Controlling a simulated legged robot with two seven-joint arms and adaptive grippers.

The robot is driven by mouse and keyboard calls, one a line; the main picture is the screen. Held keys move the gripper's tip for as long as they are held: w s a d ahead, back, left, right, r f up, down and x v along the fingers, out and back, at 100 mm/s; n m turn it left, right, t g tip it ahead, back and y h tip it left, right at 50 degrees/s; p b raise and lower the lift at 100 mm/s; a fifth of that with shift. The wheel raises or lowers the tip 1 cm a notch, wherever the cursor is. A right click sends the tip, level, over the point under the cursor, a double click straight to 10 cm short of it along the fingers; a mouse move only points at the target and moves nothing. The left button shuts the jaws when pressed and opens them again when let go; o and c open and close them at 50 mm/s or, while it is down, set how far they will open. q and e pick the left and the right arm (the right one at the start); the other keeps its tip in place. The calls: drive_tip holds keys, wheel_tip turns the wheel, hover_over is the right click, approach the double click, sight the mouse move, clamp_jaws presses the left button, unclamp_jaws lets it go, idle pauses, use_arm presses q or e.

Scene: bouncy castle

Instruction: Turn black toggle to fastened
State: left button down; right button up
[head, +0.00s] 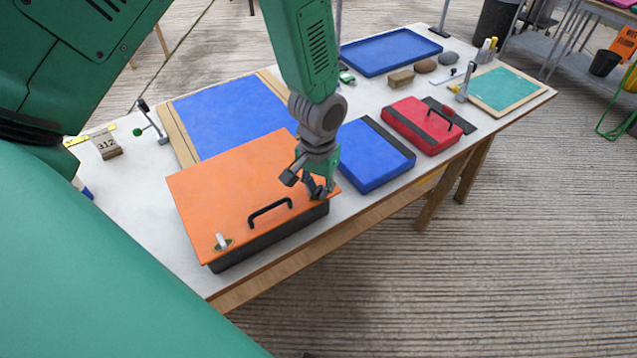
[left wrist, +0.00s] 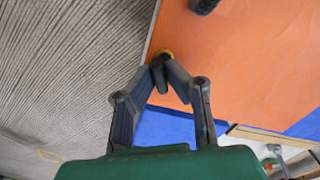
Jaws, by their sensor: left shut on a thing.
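The orange case (head: 225,185) lies closed near the table's front edge, with a black handle (head: 270,211) on its lid edge. A white toggle (head: 222,240) sits on a round brass plate at its left front corner. My left gripper (head: 319,191) reaches down to the right front corner of the lid. Its fingertips (left wrist: 158,62) are closed together there over a small yellow plate (left wrist: 166,53). The black toggle is mostly hidden between the fingertips, so I cannot see how it is turned. My right gripper is not in view.
A blue case (head: 372,157) stands close to the right of the orange one, then a red case (head: 415,125). A blue mat (head: 225,112) lies behind. A block marked 312 (head: 105,144) stands at left. The floor in front of the table is clear.

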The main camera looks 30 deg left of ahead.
use_arm(q)
drive_tip(key=n+p, duration=0.1)
drive_tip(key=n, duration=0.3)
drive_tip(key=n+p, duration=0.1)
drive_tip(key=n, duration=0.1)
drive_tip(key=shift+w+r+p, duration=0.2)
drive_tip(key=shift+w+p, duration=0.1)
drive_tip(key=shift+w, duration=0.05)
drive_tip(key=n+p, duration=0.1)
drive_tip(key=n, duration=0.4)
drive_tip(key=shift+n+p, duration=0.4)
drive_tip(key=c, duration=1.6)
unclamp_jaws()
drive_tip(key=shift+f, duration=0.1)
drive_tip(key=shift+s, duration=0.1)
